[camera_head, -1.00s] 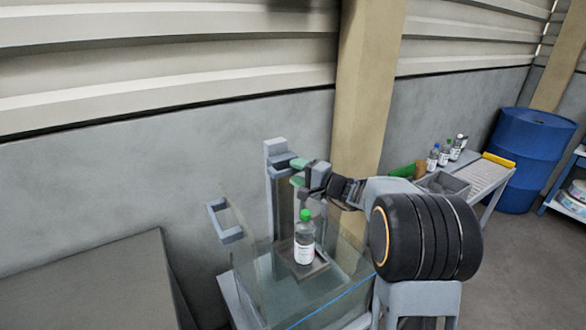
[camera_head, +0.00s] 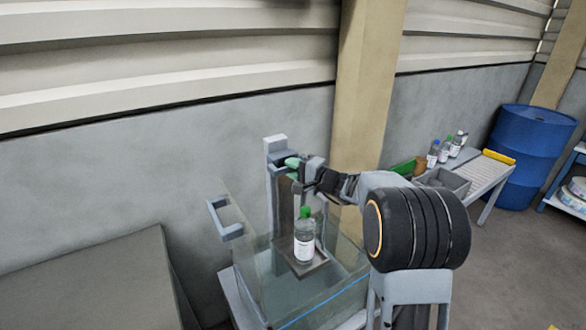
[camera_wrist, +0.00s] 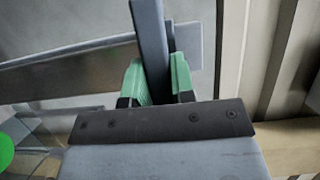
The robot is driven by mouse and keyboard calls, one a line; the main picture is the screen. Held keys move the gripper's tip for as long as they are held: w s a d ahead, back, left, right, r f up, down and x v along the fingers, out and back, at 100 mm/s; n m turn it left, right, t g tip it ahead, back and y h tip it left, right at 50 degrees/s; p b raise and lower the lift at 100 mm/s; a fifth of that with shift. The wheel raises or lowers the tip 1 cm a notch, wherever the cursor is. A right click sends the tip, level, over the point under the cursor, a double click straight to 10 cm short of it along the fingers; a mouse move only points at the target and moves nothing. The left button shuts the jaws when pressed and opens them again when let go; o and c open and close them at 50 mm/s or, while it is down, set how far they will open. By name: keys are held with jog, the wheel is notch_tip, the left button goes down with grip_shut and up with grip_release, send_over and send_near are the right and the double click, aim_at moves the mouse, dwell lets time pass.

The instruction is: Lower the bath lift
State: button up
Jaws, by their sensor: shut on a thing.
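The bath is a clear glass tank (camera_head: 320,292) with a blue line along its front. The lift has a grey upright post (camera_head: 275,147) at the back and a small dark platform (camera_head: 312,266). A clear bottle (camera_head: 304,245) with a green cap and white label stands upright on the platform. My gripper (camera_head: 292,165) is at the top of the post. In the wrist view, its green fingers (camera_wrist: 158,82) are shut on a grey bar (camera_wrist: 151,35), seemingly the lift's handle. A green round shape (camera_wrist: 5,152), likely the bottle cap, shows at the left edge.
A grey bracket (camera_head: 226,218) sticks up at the tank's left. A dark flat-topped surface (camera_head: 90,285) fills the lower left. At right are a bench with a grey tray (camera_head: 446,181), several bottles (camera_head: 445,152) and a blue drum (camera_head: 533,155). Wall and pillar stand close behind the tank.

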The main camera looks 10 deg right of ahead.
aim_at(283, 227)
grip_shut()
jog(key=shift+f, duration=0.1)
notch_tip(283, 227, down, 27)
jog(key=b, duration=3.2)
jog(key=shift+r, duration=0.2)
jog(key=o, duration=0.8)
grip_release()
jog(key=shift+r, duration=0.1)
